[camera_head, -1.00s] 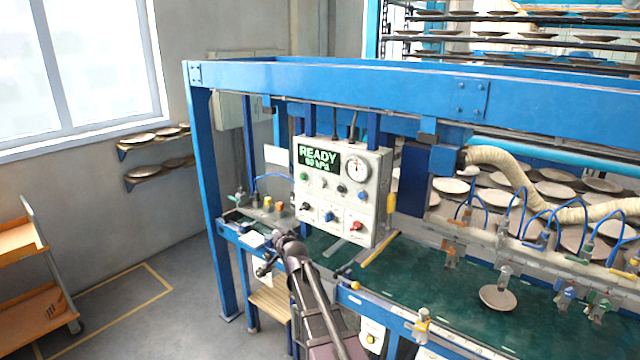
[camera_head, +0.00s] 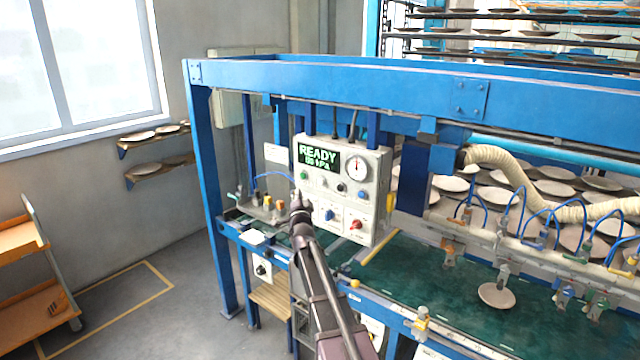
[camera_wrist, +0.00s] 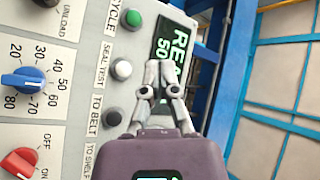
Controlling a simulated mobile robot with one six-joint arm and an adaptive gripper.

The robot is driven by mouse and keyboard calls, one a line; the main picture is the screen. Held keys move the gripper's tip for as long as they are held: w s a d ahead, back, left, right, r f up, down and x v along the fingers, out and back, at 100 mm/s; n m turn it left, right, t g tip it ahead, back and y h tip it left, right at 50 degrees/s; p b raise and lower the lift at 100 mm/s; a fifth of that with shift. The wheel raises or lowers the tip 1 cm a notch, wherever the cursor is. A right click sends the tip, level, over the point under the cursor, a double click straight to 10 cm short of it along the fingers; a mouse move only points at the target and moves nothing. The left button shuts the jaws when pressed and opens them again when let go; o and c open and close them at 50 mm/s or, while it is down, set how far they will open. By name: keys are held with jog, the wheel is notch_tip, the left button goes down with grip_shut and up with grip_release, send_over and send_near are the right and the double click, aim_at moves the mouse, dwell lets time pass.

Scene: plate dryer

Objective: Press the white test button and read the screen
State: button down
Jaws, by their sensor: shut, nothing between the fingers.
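The white test button (camera_wrist: 122,69) is on the panel beside the words SEAL TEST in the wrist view. It also shows in the head view (camera_head: 322,182), right of a green button. The screen (camera_head: 319,157) glows green and reads READY with 50 kPa under it; in the wrist view the screen (camera_wrist: 174,40) is partly hidden by my fingers. My gripper (camera_wrist: 160,66) is shut and empty, its tips right of the white button in the wrist view. In the head view my gripper (camera_head: 299,197) is at the panel's lower left. I cannot tell its gap to the panel.
The control panel (camera_head: 374,165) also has a green CYCLE button (camera_wrist: 133,18), a dark TO BELT button (camera_wrist: 113,117), a blue knob (camera_wrist: 22,82), a red knob (camera_wrist: 20,162) and a gauge (camera_head: 356,168). Blue frame posts (camera_head: 203,190) stand left of the panel.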

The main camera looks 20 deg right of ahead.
jog(key=shift+w, duration=0.1)
jog(key=shift+w+d, duration=0.65)
jog(key=shift+d, duration=0.65)
jog(key=shift+w+d, duration=0.7)
jog(key=shift+d, duration=0.55)
jog(key=shift+w+d, duration=0.65)
jog(key=shift+d, duration=0.65)
jog(key=shift+w+d, duration=0.4)
jog(key=shift+d, duration=0.4)
jog(key=shift+a, duration=0.15)
dwell(0.3)
jog(key=shift+s+a, duration=0.4)
jog(key=shift+a, duration=0.25)
jog(key=shift+s+a, duration=0.4)
jog(key=shift+a, duration=0.35)
jog(key=shift+s+a, duration=0.4)
jog(key=shift+a, duration=0.3)
jog(key=shift+s+a, duration=0.4)
jog(key=shift+a, duration=0.35)
